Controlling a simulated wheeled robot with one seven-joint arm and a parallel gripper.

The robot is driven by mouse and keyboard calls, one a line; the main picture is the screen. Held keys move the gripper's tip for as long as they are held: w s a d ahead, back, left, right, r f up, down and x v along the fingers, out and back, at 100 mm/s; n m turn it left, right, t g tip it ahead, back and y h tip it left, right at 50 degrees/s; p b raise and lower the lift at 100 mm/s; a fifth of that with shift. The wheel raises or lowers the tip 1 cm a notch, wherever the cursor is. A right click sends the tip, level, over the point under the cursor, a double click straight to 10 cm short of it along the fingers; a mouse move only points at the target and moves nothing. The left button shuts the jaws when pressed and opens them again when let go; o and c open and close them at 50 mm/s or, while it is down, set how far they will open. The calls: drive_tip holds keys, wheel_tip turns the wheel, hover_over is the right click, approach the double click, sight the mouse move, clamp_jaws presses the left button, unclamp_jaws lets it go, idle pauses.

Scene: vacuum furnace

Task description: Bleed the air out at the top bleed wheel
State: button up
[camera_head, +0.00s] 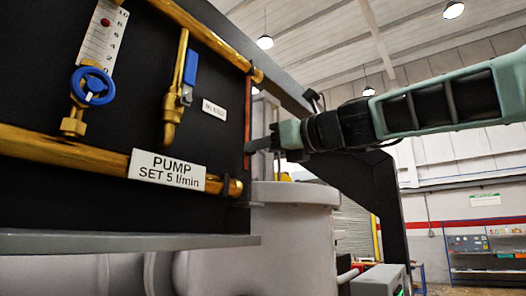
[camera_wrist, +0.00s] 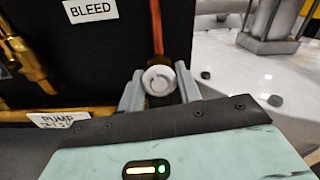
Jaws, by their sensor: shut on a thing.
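In the wrist view the bleed wheel (camera_wrist: 158,80) is a small round pale grey knob at the edge of the black panel, below a thin copper pipe (camera_wrist: 156,25). My gripper (camera_wrist: 159,88) has one finger on each side of it and is shut on it. A white BLEED label (camera_wrist: 90,10) is up and left of the wheel. In the head view my gripper (camera_head: 262,143) reaches in from the right to the panel's right edge by the copper pipe (camera_head: 248,120). The wheel cannot be made out there.
The black panel (camera_head: 150,100) also carries a blue handwheel (camera_head: 93,86), a blue lever valve (camera_head: 190,75), brass pipes and a PUMP SET 5 l/min label (camera_head: 167,171). A grey ledge (camera_head: 120,242) runs below. A large pale vessel (camera_head: 290,230) stands behind my gripper.

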drive_tip(key=n+b, duration=0.2)
drive_tip(key=n, duration=0.2)
drive_tip(key=shift+f+n, duration=0.1)
drive_tip(key=shift+n, duration=0.2)
drive_tip(key=n+b, duration=0.1)
drive_tip(key=n, duration=0.2)
drive_tip(key=shift+n, duration=0.4)
drive_tip(key=n+b, duration=0.2)
drive_tip(key=n, duration=0.1)
drive_tip(key=shift+w, duration=0.1)
drive_tip(key=n+b, duration=0.1)
drive_tip(key=n, duration=0.3)
drive_tip(key=shift+n, duration=0.3)
drive_tip(key=o, duration=1)
drive_tip(key=shift+d, duration=0.1)
